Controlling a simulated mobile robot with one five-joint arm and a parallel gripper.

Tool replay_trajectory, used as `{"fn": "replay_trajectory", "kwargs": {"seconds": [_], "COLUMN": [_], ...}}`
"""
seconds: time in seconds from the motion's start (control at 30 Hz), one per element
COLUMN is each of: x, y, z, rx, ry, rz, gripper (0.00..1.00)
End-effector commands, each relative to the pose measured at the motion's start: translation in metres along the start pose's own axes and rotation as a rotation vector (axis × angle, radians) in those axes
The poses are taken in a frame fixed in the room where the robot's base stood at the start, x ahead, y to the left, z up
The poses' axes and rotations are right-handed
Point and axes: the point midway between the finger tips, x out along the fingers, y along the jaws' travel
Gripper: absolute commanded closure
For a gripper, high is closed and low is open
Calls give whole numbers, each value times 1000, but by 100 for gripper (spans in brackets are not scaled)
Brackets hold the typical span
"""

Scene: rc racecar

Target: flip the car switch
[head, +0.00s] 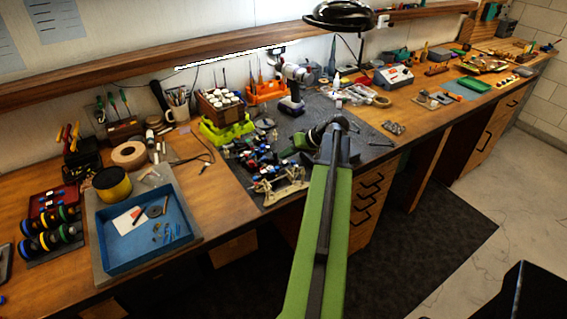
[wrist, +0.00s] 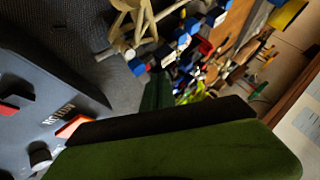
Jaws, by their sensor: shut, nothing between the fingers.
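The car (head: 272,168) lies as an open chassis with blue, red, white and tan parts on the dark mat. In the wrist view its tan frame (wrist: 130,28) and blue parts (wrist: 183,40) show at the top. My gripper (head: 296,143) is above the mat, just right of the car's back part, shut and empty. Its green and black finger (wrist: 158,95) fills the lower wrist view. A grey panel (wrist: 38,88) with white lettering and an orange piece (wrist: 72,126) shows at the left of that view. I cannot tell which part is the switch.
The blue tray (head: 110,262) with small parts stands at the left. A cordless drill (head: 294,88), a green bin (head: 226,133) and an orange holder (head: 266,91) stand behind the car. Tools crowd the bench to the right. Some mat right of my arm is clear.

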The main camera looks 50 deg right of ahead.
Motion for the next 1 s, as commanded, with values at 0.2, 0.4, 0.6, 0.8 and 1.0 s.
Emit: {"fn": "replay_trajectory", "kwargs": {"seconds": [0.2, 0.4, 0.6, 0.8, 1.0], "x": [0, 3, 7, 6, 7], "y": [0, 2, 5, 4, 5], "z": [0, 2, 5, 4, 5], "rx": [0, 0, 0, 0, 0], "ry": [0, 0, 0, 0, 0], "rz": [0, 0, 0, 0, 0], "gripper": [100, 100, 100, 100, 100]}}
